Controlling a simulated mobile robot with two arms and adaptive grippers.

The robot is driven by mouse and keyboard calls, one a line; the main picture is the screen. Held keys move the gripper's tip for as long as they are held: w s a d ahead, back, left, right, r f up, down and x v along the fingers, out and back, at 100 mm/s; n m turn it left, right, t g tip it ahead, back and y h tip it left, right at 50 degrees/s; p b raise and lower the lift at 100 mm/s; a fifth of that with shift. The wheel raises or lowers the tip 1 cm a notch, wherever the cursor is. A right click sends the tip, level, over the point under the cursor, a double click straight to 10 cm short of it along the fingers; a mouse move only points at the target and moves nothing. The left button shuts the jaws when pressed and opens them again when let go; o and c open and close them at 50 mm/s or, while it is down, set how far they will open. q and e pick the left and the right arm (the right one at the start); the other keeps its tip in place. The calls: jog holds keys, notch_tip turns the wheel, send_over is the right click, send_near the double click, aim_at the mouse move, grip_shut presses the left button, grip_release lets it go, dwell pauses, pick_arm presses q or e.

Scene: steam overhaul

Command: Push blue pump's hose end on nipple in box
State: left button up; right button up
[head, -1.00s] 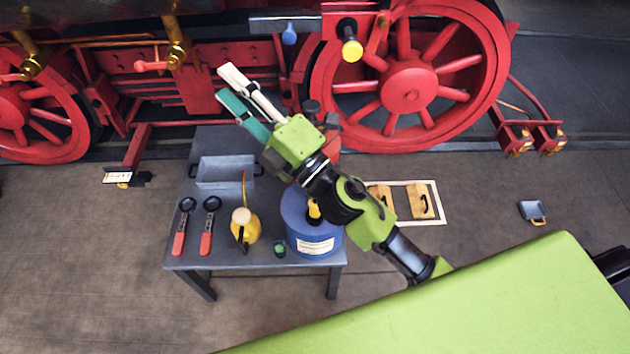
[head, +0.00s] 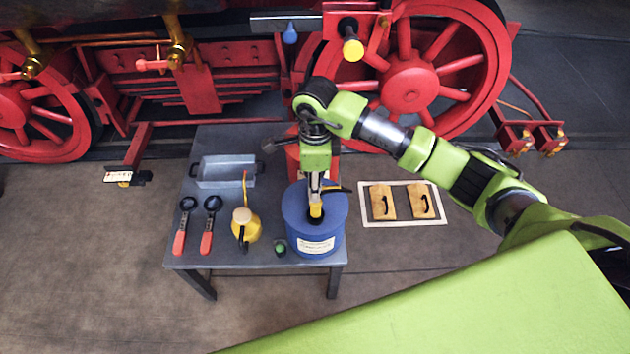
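The blue drum-shaped container (head: 318,236), which I take to be the blue pump, stands upright at the right front of the grey table. It has a white label on its front. A yellow piece (head: 316,211) with a dark tip sits at its top; I cannot tell if this is the hose end. My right gripper (head: 316,198) points down at the yellow piece and overlaps it. Its fingers are seen nearly edge-on, so whether they grip it is unclear. No nipple can be made out. My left gripper is not in view.
On the grey table (head: 230,258) are a grey open tray (head: 226,182), two red-handled tools (head: 207,240), a yellow oil can (head: 246,228) and a small green-topped item (head: 280,247). A white-framed panel (head: 402,221) lies on the floor. Red locomotive wheels (head: 408,88) stand behind.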

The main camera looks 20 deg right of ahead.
aim_at(315, 208)
jog(key=shift+d+f, duration=0.1)
jog(key=shift+d, duration=0.2)
notch_tip(315, 208, down, 9)
jog(key=b, duration=0.6)
jog(key=shift+a, duration=0.1)
grip_shut()
jog(key=shift+r, duration=0.3)
jog(key=shift+r+p, duration=1.8)
jog(key=shift+r, duration=0.8)
